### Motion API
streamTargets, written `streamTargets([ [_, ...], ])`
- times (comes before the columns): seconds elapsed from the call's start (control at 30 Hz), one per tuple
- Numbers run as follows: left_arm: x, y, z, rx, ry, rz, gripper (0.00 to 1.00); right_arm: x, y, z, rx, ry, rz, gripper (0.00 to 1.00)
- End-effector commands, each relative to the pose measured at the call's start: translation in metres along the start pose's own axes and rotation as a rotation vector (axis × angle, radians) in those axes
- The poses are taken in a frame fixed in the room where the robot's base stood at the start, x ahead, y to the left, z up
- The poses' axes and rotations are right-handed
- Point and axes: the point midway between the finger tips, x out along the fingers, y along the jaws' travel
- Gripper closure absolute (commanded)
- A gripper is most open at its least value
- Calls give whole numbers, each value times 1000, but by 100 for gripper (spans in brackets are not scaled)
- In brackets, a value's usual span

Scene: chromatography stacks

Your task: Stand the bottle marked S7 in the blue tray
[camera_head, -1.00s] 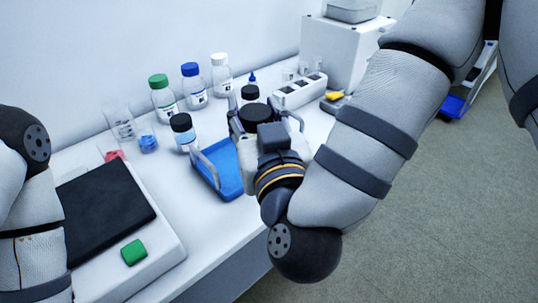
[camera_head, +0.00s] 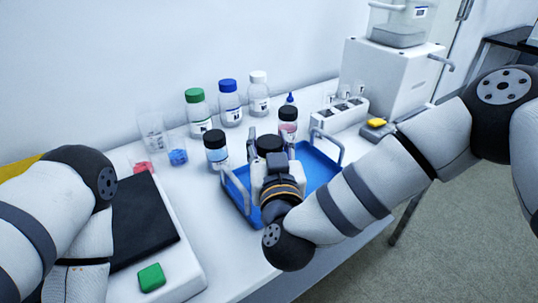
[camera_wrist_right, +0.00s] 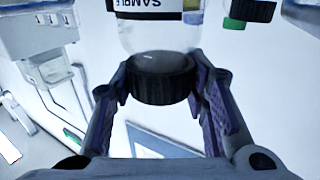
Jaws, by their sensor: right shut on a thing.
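My right gripper (camera_head: 268,165) is shut on a clear bottle with a black cap (camera_head: 268,145), over the blue tray (camera_head: 320,163) in the head view. In the right wrist view the fingers flank the black cap (camera_wrist_right: 160,78). The bottle's label (camera_wrist_right: 160,14) reads SAMPLE upside down; no S7 mark is readable. The gripper hides the bottle's lower part in the head view, so I cannot tell whether it touches the tray floor. The tray has grey handles at its left and right ends. My left arm shows at the left edge, but its gripper is out of view.
A black-capped bottle (camera_head: 215,147) stands left of the tray, and a pink one (camera_head: 287,128) behind it. Green-, blue- and white-capped bottles (camera_head: 230,105) stand farther back. A white rack (camera_head: 338,115) is at the right. A balance-like device with a black plate (camera_head: 142,222) is left.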

Motion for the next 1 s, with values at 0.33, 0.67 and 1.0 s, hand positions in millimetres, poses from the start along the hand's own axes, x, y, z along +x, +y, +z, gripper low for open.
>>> streamTargets([
  [0.33,12,0,6,1,-32,-2,60,7,-1,36,0,5,0,92],
  [0.67,12,0,6,1,-32,-2,60,7,-1,39,-1,4,0,50],
  [1.0,11,0,6,1,-29,-2,60,7,-1,33,0,6,1,50],
])
